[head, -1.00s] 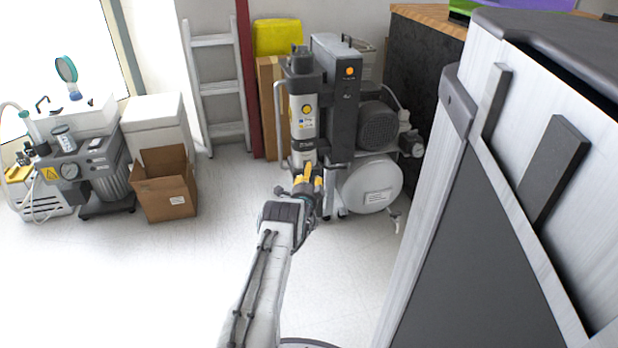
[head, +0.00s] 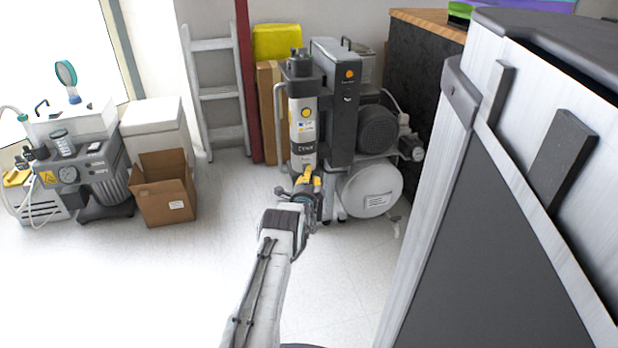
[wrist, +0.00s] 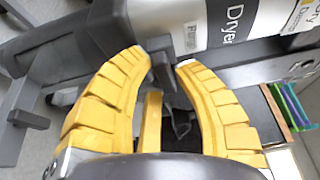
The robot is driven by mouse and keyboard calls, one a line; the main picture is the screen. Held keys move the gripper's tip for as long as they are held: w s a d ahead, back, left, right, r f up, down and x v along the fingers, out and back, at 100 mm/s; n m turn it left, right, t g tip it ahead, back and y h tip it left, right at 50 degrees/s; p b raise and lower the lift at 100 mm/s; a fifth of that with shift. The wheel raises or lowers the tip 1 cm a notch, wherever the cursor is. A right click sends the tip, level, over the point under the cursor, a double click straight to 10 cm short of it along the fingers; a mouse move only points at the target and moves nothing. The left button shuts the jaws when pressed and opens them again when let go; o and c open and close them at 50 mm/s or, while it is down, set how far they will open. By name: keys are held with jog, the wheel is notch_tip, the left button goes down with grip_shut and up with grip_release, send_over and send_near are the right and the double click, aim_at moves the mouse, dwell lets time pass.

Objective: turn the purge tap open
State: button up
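The compressor's dryer column (head: 303,125) stands upright by the back wall, and its side also shows in the wrist view (wrist: 225,22). My gripper (head: 309,176) is at the foot of this column. In the wrist view its yellow fingers (wrist: 163,62) are apart, one on each side of a dark grey part (wrist: 163,70). I cannot tell whether the fingertips touch the grey part. In the head view my gripper hides the tap area.
A white tank (head: 371,190) and dark motor (head: 379,130) sit right of the column. A grey cabinet (head: 460,230) stands close on the right. An open cardboard box (head: 163,190) and another compressor (head: 85,175) are at left. The floor between is clear.

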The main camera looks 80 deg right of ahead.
grip_shut()
jog(key=shift+n+h, duration=0.6)
jog(key=shift+n, duration=0.8)
jog(key=shift+o, duration=2.4)
grip_release()
jog(key=shift+a+f, duration=0.1)
jog(key=shift+a, duration=0.05)
jog(key=a+f, duration=0.1)
jog(key=a, duration=1)
jog(key=shift+a, duration=0.3)
jog(key=shift+w, duration=0.1)
